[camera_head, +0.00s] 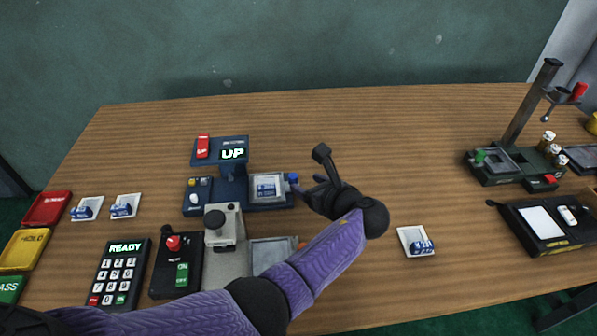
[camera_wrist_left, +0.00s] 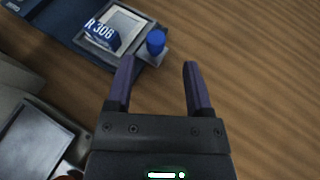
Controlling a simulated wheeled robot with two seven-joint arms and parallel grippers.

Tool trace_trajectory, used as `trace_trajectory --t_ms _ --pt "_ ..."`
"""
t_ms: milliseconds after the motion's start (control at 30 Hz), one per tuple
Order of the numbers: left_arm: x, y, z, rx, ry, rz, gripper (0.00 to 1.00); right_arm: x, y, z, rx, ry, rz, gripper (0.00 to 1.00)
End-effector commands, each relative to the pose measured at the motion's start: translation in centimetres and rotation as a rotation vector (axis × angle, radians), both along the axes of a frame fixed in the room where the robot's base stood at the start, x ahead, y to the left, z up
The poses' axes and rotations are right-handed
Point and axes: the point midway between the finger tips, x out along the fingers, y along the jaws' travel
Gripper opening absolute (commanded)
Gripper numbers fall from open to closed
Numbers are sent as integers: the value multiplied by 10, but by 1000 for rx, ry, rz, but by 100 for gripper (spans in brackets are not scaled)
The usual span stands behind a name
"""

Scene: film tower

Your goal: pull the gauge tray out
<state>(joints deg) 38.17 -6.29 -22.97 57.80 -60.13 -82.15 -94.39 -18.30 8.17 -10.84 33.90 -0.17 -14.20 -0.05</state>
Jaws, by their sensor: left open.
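The gauge is a dark blue device (camera_head: 233,172) with a lit "UP" display. Its gauge tray (camera_head: 256,199) is a pale square holder with a blue and white labelled block on it. A blue knob (camera_head: 293,177) sticks out on the tray's right side. In the left wrist view the tray (camera_wrist_left: 128,20) and the blue knob (camera_wrist_left: 156,42) show near the top. My left gripper (camera_head: 306,188) is open beside the knob. In the left wrist view the knob is just beyond the gap between the fingertips (camera_wrist_left: 158,66), and nothing is between the fingers. My right gripper is not in view.
A grey machine (camera_head: 226,240) with a second tray stands in front of the gauge, partly behind my left arm. A keypad (camera_head: 120,275) and a switch box (camera_head: 176,265) are to its left. The table's middle back is clear.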

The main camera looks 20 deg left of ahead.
Motion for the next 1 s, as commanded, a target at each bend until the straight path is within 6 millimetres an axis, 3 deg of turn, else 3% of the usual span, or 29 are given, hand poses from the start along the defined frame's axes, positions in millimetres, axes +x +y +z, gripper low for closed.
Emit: trace_trajectory --t_ms 33,233,733,1000 --pt "-6 -10 13 -1 -1 -1 67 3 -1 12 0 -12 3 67" --pt "-22 -38 22 0 -2 -1 67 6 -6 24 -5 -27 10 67" --pt "-25 -42 22 0 -1 0 67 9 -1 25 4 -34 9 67" --pt "-24 -41 91 0 -28 0 67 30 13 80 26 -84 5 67"
